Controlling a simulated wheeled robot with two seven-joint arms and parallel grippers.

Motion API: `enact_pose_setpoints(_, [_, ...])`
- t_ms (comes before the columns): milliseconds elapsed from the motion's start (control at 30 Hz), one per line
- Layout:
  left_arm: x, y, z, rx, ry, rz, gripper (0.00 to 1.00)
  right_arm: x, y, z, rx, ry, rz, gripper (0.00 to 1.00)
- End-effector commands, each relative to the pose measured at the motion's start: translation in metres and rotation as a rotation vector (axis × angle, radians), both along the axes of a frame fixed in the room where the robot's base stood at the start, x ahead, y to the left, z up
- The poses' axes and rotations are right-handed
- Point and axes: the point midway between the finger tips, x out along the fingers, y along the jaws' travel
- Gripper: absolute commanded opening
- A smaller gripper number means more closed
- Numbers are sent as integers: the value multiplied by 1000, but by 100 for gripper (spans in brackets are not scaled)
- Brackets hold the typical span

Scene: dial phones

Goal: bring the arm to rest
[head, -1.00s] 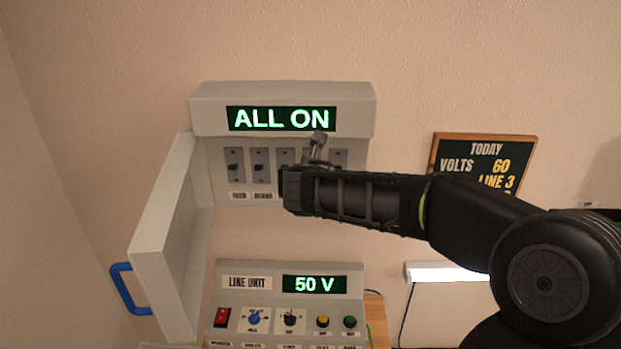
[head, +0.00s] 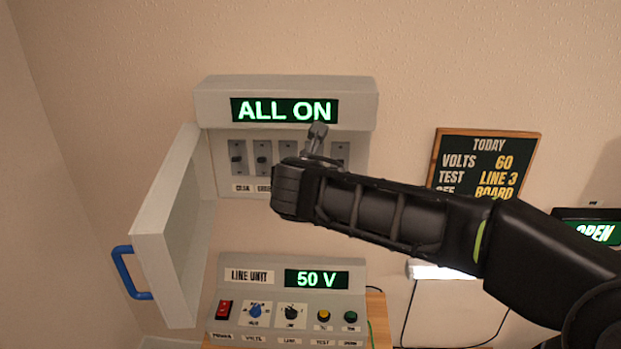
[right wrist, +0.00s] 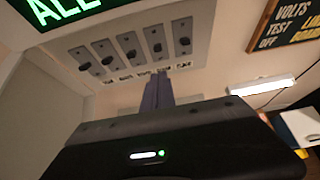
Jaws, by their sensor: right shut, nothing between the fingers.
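My right arm reaches in from the right in the head view. Its gripper (head: 316,138) is in front of the switch box, by the right part of the switch row, and hides some of it. In the right wrist view the dark fingers (right wrist: 157,92) are together and empty, below the row of switches (right wrist: 128,45). Whether they touch the panel I cannot tell. The box display (head: 285,110) reads ALL ON. The box's door (head: 172,230), with a blue handle (head: 128,273), stands open to the left. My left gripper is not in view.
Below the box a line unit (head: 290,300) shows 50 V, with a red switch (head: 223,310), knobs and buttons. A dark board (head: 485,165) on the wall lists volts 60 and line 3. A white lamp (head: 440,270) is lit.

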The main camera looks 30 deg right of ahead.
Motion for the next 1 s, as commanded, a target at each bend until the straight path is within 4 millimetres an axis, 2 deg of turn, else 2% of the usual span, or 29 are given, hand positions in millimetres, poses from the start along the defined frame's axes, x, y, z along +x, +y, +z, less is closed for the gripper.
enact_pose_setpoints(467, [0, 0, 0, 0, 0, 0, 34, 0, 0, -1, 1, 1, 0, 0])
enact_pose_setpoints(567, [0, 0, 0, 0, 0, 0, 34, 2, 2, -6, 15, 5, 0, 0])
enact_pose_setpoints(633, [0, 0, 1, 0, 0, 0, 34, 4, 8, -17, 48, 14, 2, 0])
enact_pose_setpoints(767, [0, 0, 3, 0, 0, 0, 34, 12, 30, -60, 183, 47, -2, 0])
enact_pose_setpoints(867, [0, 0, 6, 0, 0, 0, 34, 16, 60, -113, 363, 92, -32, 0])
enact_pose_setpoints(967, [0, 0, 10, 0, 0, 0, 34, 10, 99, -179, 604, 154, -116, 0])
enact_pose_setpoints(1000, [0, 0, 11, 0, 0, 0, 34, 4, 117, -207, 711, 182, -170, 0])
